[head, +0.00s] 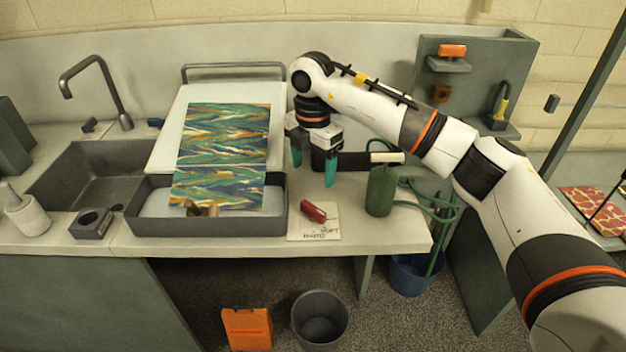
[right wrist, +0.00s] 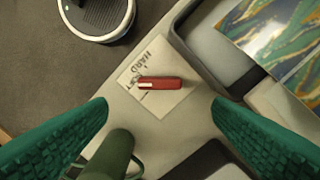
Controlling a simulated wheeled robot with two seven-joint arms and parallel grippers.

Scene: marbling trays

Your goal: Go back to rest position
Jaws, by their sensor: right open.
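My right gripper (head: 313,168) has green fingers and hangs above the counter, just right of the grey tray. Its fingers are spread and nothing is between them. In the right wrist view my right gripper (right wrist: 160,115) shows its two ridged green fingers well apart. Beyond them a red tool (right wrist: 160,83) lies on a white card (right wrist: 158,108) with lettering. The red tool (head: 313,211) and the card (head: 314,233) also show in the head view, in front of the gripper. My left gripper is in neither view.
A marbled sheet (head: 222,140) lies partly over the grey tray (head: 210,227) and a pale sloped board (head: 167,135). A green canister (head: 380,190) with a hose stands right of my gripper. A sink (head: 95,178) is at left. A bin (head: 320,318) stands on the floor.

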